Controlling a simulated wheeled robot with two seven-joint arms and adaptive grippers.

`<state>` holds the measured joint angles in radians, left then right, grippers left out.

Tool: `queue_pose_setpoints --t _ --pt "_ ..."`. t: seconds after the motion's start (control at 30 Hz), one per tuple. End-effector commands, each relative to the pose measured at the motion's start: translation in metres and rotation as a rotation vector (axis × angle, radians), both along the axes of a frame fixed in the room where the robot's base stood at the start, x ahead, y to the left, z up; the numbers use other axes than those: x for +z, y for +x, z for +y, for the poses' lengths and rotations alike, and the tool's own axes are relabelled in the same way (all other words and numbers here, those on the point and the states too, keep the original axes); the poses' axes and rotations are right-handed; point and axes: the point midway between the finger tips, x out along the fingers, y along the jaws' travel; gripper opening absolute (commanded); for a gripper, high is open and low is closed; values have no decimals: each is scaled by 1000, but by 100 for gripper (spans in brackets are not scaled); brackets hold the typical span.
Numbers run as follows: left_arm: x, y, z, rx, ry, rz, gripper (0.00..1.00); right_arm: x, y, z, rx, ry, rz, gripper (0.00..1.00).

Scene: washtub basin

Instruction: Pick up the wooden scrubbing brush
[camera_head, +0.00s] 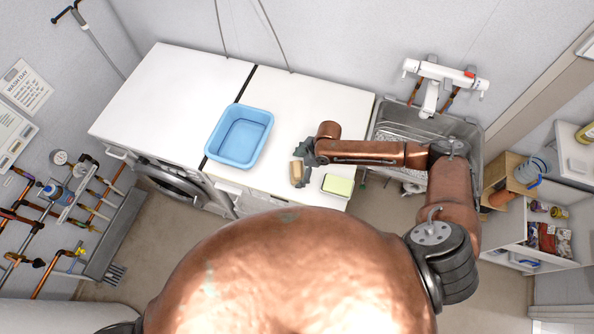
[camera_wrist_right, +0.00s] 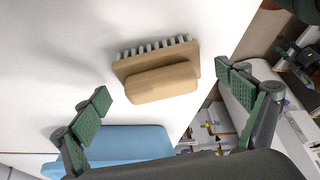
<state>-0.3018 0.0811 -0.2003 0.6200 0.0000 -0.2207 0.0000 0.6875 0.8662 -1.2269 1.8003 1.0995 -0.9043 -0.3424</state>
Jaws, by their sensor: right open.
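The wooden scrubbing brush (camera_head: 296,174) lies near the front edge of the white worktop, just right of the blue basin. In the right wrist view the brush (camera_wrist_right: 160,76) shows a tan wooden body with a raised grip and a row of pale bristles along its upper side. My right gripper (camera_head: 304,154) is over the worktop beside the brush and partly covers it. In the wrist view its two green fingers are spread wide, with the brush framed between and beyond the tips. I see no contact. My left gripper is not in view.
The blue basin (camera_head: 240,137) stands on the worktop left of the brush. A yellow-green sponge (camera_head: 338,185) lies to the right, near the front edge. A metal sink (camera_head: 472,128) is under my right arm. The worktop (camera_head: 300,98) behind the brush is clear.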

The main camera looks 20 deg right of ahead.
Motion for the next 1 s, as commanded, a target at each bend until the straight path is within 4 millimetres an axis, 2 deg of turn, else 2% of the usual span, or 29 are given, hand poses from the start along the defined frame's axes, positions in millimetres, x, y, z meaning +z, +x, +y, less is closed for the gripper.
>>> queue_pose_setpoints --t 0.1,0.3,0.6,1.0 --pt "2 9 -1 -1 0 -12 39 -5 0 3 2 0 0 93" --pt "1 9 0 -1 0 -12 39 -6 0 3 2 0 0 92" --pt "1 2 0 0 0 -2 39 -6 0 3 1 0 1 71" --pt "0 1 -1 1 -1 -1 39 -5 0 3 2 0 -1 44"
